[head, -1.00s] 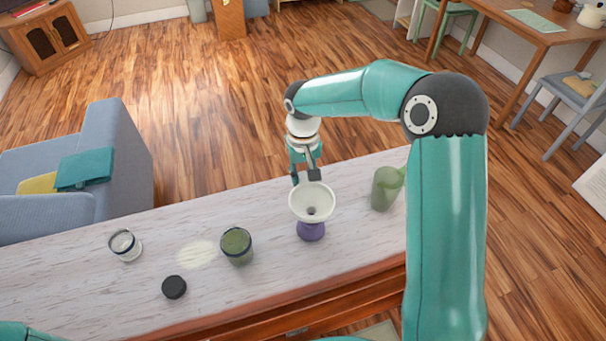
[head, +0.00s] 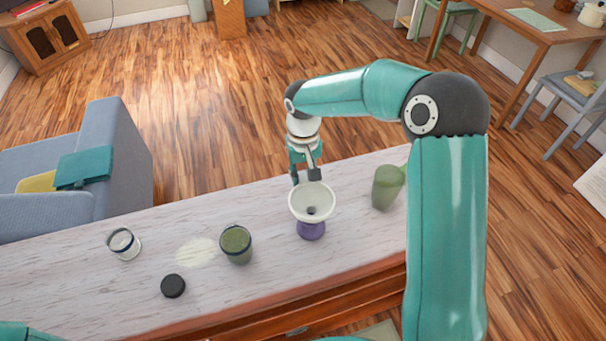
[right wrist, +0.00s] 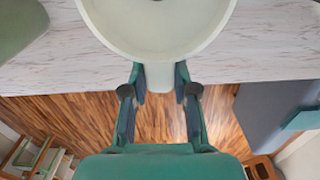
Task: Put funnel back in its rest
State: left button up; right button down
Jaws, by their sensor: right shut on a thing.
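The funnel (head: 312,203) is a cream-white cone, upright, with a dark hole at its centre. It also shows at the top of the right wrist view (right wrist: 158,28). The purple rest (head: 311,231) stands on the counter directly below the cone. The cone hides the top of the rest, so I cannot tell whether the funnel is fully seated. My right gripper (head: 306,179) is at the far side of the funnel, its fingers (right wrist: 160,78) shut on the funnel's pale tab. My left gripper is out of view.
On the pale counter (head: 75,285) stand a green-filled jar (head: 236,245), a black lid (head: 173,286), a small glass jar (head: 123,244) and a green pitcher (head: 386,188) right of the funnel. A pale powdery patch (head: 197,253) lies left of the green-filled jar.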

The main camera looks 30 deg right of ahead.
jog(key=shift+f+b, duration=1)
jog(key=shift+f, duration=0.3)
dwell(0.4)
jog(key=c, duration=0.8)
grip_release()
jog(key=shift+r, duration=0.15)
jog(key=shift+r+p, duration=2.95)
jog(key=shift+r, duration=1)
